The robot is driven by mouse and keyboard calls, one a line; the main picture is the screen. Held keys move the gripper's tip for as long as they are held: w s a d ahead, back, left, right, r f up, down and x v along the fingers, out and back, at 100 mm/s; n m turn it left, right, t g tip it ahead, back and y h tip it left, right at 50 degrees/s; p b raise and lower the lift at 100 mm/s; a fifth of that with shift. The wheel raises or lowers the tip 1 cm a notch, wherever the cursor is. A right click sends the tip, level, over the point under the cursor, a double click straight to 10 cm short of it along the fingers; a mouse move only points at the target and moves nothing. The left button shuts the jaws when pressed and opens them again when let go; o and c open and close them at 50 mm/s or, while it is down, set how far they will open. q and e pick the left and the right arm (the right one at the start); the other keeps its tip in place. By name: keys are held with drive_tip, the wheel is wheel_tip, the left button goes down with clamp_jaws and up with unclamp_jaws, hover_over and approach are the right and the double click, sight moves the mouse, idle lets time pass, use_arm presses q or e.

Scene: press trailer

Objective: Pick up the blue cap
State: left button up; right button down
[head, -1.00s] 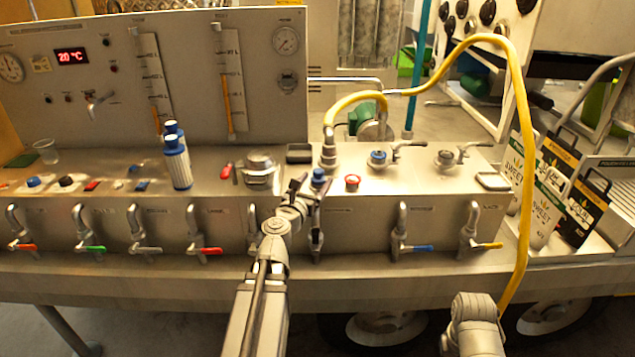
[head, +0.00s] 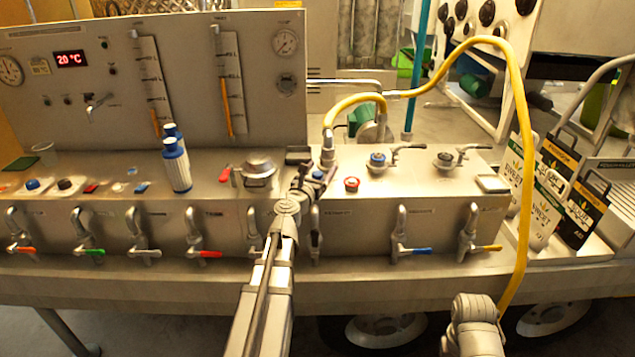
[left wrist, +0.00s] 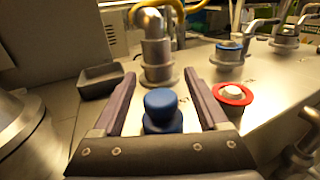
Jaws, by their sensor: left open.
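The blue cap (left wrist: 162,112) stands upright on the grey bench top, between the two fingers of my left gripper (left wrist: 160,84) in the left wrist view. The fingers are spread, with a gap on each side of the cap; its lower part is hidden behind the gripper's body. In the head view the left gripper (head: 314,168) is at the cap (head: 318,174), which shows only as a small blue patch. Of my right arm only a link shows at the bottom; its gripper is out of sight.
A red ring-shaped cap (head: 352,184) sits close on the right. A metal pipe fitting with a yellow hose (head: 520,150) rises just behind. A small dark tray (left wrist: 100,81) lies on the left. A blue-and-white bottle (head: 176,164) stands further left. Taps line the bench front.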

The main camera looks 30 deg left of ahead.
use_arm(q)
drive_tip(key=shift+w, duration=0.35)
drive_tip(key=shift+s, duration=0.1)
clamp_jaws()
idle(0.3)
